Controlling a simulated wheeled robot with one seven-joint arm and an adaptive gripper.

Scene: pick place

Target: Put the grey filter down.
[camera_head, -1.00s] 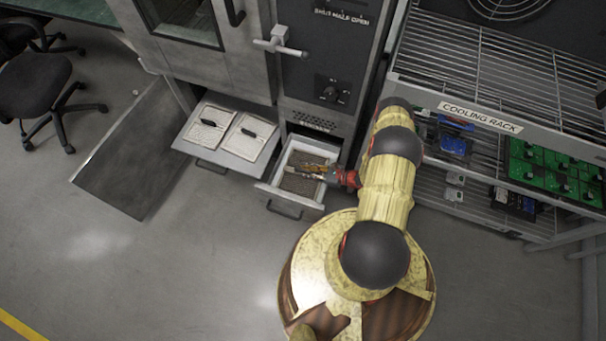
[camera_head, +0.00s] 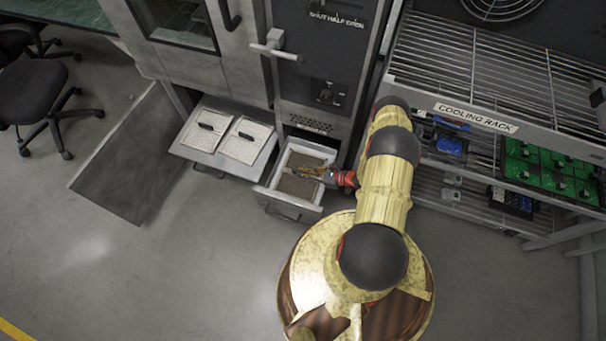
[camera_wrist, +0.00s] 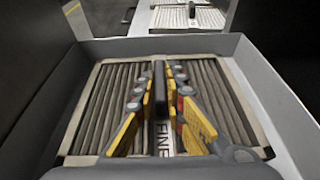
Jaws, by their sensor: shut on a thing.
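The grey filter (camera_wrist: 205,90) is a pleated panel with a pale frame, a black handle and a label reading "FINE". It lies level inside the walls of an open drawer (camera_wrist: 262,85). In the head view the filter (camera_head: 297,187) shows partly beneath my gripper (camera_head: 322,174), inside the drawer (camera_head: 290,207). My gripper (camera_wrist: 160,82) has its yellow fingers shut on the filter's black handle from both sides. I cannot tell whether the filter's underside touches the drawer floor.
Another open drawer (camera_head: 203,158) to the left holds two pale filters with black handles. The cooling rack (camera_head: 490,120) stands at the right with green and blue items on its shelves. Grey cabinets stand behind; the floor in front is clear.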

